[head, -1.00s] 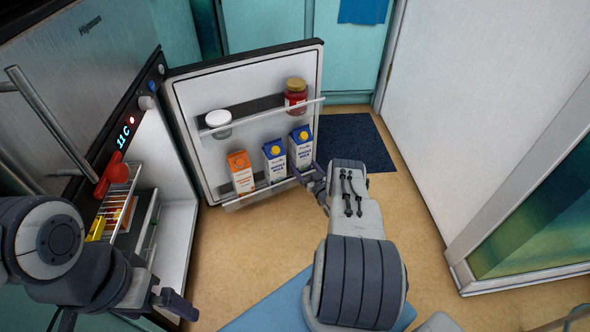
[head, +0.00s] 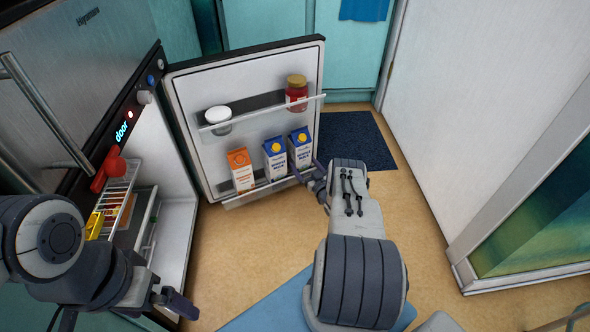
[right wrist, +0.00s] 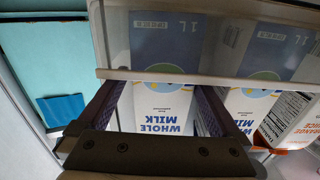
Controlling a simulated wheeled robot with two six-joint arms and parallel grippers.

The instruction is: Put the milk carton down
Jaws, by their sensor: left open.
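My right gripper (head: 318,180) is at the lower right of the right-hand carton. In the right wrist view its spread fingers (right wrist: 162,95) lie on either side of a milk carton (right wrist: 160,110), seen upside down behind the shelf rail. I cannot tell whether they press on it. My left gripper (head: 172,299) is open and empty at lower left, before the fridge.
An orange carton (head: 241,170) stands left of the milk. A white-lidded tub (head: 218,118) and a red jar (head: 296,93) are on the upper door shelf (head: 262,115). The fridge interior is open at left. A dark mat (head: 350,140) lies on the floor beyond the door.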

